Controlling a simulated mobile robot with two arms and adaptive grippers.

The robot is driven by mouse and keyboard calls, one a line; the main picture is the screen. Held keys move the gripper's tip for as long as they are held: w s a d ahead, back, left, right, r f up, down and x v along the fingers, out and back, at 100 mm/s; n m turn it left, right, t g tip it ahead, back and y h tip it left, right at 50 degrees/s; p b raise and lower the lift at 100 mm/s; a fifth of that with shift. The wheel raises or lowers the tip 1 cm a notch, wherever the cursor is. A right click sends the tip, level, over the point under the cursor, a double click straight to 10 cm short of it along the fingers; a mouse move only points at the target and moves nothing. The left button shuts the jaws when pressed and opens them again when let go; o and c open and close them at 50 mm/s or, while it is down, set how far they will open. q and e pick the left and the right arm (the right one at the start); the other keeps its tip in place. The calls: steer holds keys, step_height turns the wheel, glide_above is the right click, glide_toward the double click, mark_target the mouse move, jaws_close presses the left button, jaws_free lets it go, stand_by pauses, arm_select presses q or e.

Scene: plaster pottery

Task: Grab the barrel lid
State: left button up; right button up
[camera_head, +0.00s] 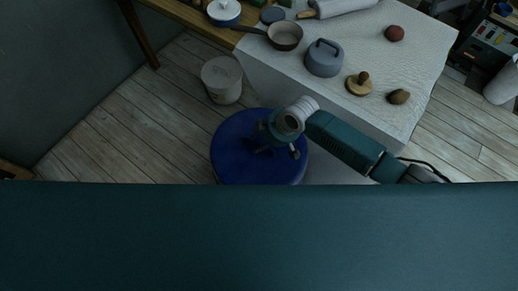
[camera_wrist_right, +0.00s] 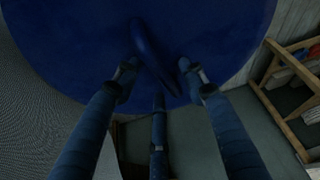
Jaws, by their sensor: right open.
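The barrel lid (camera_head: 228,150) is a round, dark blue disc on the floor side of the white-covered table. My right gripper (camera_head: 277,148) is over the lid, hiding its middle. In the right wrist view the lid (camera_wrist_right: 75,40) fills the upper part, with a raised blue bar handle (camera_wrist_right: 146,45) running across it. The open fingers of my right gripper (camera_wrist_right: 158,70) are on either side of the handle's lower end. I cannot tell whether they touch it. My left gripper is not in view.
A whitish bucket (camera_head: 222,82) stands on the floor behind the lid. The white-covered table (camera_head: 345,95) holds a grey lidded pot (camera_head: 324,60), a pan (camera_head: 285,36) and small pieces. A wooden rack (camera_wrist_right: 285,75) shows in the wrist view. Floor at left is clear.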

steer(key=shift+a+f, duration=0.1)
steer(key=shift+f, duration=0.2)
jaws_close()
steer(key=shift+w+r, duration=0.1)
steer(key=shift+r, duration=0.1)
